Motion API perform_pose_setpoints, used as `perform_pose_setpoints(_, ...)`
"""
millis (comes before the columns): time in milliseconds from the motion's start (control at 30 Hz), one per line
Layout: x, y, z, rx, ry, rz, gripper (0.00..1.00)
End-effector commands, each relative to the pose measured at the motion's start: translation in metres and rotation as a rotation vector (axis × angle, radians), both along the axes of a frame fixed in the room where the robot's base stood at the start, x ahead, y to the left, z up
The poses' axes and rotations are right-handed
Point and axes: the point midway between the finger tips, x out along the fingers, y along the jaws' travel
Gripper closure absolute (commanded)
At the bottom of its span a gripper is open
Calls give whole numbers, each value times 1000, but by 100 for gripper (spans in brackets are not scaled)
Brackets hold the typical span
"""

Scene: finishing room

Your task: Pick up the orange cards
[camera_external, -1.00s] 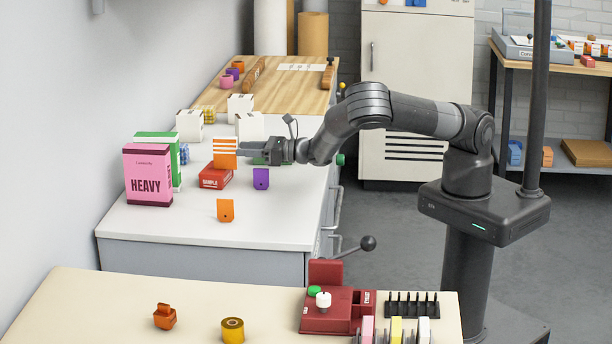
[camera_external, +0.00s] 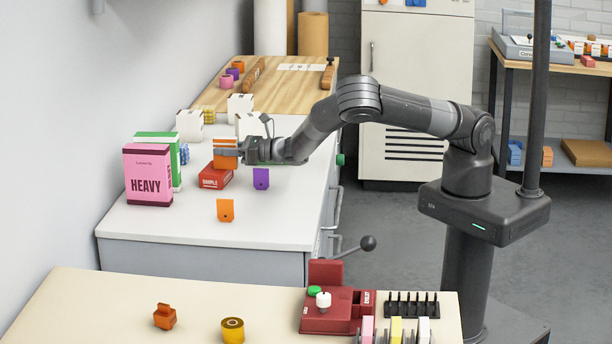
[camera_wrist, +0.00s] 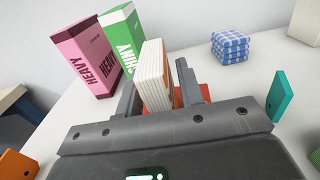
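The orange cards (camera_external: 225,145) stand upright as a stack in the red sample box (camera_external: 214,180) on the white counter. In the wrist view, the stack (camera_wrist: 153,75) shows its white edges, with orange at its side. My gripper (camera_external: 232,153) is at the stack, reaching in from the right. In the wrist view, my gripper's fingers (camera_wrist: 158,82) stand on either side of the cards, with narrow gaps that look open. The red box is mostly hidden behind the fingers there.
A pink HEAVY box (camera_external: 148,175) and a green box (camera_external: 160,140) stand left of the cards. A purple tag (camera_external: 261,178) and an orange tag (camera_external: 225,210) stand in front. White boxes (camera_external: 190,125) are behind.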

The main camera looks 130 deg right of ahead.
Motion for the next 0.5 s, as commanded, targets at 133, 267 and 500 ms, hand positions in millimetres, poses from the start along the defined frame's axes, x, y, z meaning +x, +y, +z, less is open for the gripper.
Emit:
perform_pose_setpoints(133, 0, 0, 0, 0, 0, 0, 78)
perform_pose_setpoints(267, 0, 0, 0, 0, 0, 0, 89)
perform_pose_setpoints(500, 0, 0, 0, -1, -1, 0, 100)
